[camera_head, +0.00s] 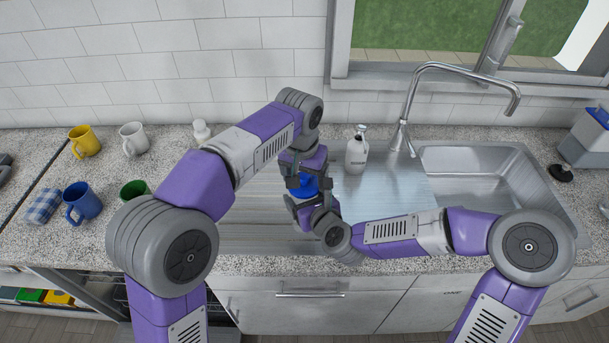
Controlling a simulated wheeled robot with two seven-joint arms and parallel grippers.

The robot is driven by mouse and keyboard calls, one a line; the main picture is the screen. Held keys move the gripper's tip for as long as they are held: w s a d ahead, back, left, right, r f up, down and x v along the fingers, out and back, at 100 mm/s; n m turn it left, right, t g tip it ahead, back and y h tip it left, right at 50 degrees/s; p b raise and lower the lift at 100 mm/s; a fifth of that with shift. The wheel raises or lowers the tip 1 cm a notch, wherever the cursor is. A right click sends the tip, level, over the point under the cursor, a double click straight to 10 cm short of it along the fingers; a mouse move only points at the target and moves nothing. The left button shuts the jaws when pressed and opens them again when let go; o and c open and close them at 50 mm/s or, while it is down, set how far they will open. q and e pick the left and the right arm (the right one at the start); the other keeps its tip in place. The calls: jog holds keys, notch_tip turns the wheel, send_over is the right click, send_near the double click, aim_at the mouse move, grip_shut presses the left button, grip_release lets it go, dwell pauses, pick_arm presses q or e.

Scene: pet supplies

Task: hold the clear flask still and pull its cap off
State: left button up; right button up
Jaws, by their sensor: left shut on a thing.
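A small blue thing (307,185), which looks like the flask's cap, shows between my two grippers over the ribbed steel drainboard. My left gripper (308,183) reaches in from behind and is shut on it, with a dark finger on each side. My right gripper (312,203) comes from the front and meets it just below. Its fingertips are partly hidden, so I cannot tell whether it is open or shut. The clear flask's body does not show clearly; the grippers cover that spot.
A white bottle (357,152) stands right of the grippers, near the tap (402,138) and the sink (490,165). Yellow (86,140), white (134,138), blue (83,201) and green (134,189) mugs stand at left. A small white bottle (201,131) stands behind my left arm.

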aim_at(304, 175)
pick_arm(q)
jog(key=shift+r, duration=0.15)
jog(key=shift+r, duration=0.95)
jog(key=shift+r, duration=0.1)
jog(key=shift+r, duration=1.9)
pick_arm(e)
jog(key=o, duration=1.4)
jog(key=shift+o, duration=0.2)
